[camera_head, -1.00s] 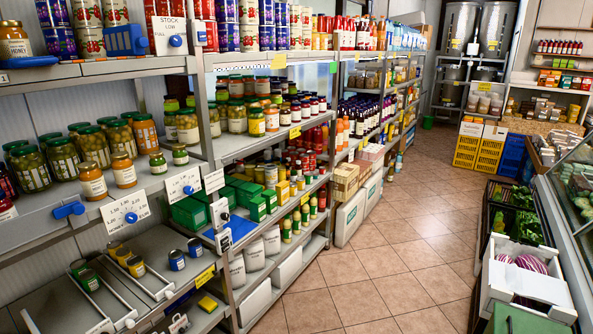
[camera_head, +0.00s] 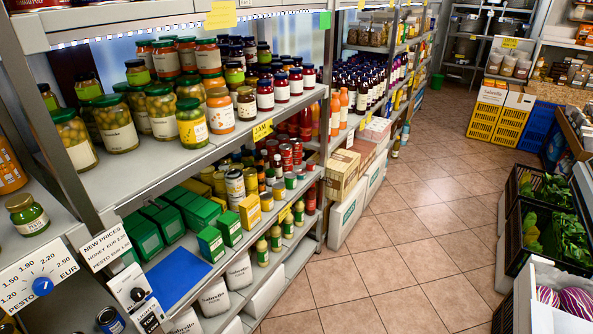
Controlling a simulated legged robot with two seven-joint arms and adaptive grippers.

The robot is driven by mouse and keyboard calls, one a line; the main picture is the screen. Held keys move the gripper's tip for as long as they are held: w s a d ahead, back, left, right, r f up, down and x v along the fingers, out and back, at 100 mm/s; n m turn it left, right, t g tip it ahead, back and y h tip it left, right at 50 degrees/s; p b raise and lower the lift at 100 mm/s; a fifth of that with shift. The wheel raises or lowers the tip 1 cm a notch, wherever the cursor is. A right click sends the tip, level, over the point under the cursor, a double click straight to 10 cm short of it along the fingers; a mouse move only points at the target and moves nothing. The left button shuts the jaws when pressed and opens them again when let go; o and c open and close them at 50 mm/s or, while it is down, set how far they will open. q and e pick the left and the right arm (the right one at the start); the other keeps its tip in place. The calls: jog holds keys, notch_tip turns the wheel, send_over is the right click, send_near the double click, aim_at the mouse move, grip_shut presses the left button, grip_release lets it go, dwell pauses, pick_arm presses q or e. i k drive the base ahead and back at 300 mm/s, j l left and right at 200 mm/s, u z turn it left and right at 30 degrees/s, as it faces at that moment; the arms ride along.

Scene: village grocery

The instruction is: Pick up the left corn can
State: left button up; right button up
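I cannot make out any can that clearly reads as corn. Part of a blue can (camera_head: 110,320) shows at the bottom left edge, on a low shelf, cut off by the frame. On the shelf to its right, a pale can with a yellow band (camera_head: 235,188) stands among other cans and jars; its label is too small to read. Neither of my grippers is in view.
A shelf rack (camera_head: 190,160) with jars runs along the left. A blue mat (camera_head: 177,277) and green boxes (camera_head: 143,237) lie on its middle shelf. The tiled aisle (camera_head: 410,230) is clear. Black vegetable crates (camera_head: 545,225) stand at the right.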

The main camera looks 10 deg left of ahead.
aim_at(266, 198)
jog(key=i+l, duration=0.1)
jog(key=i, duration=1)
jog(key=j+u, duration=0.05)
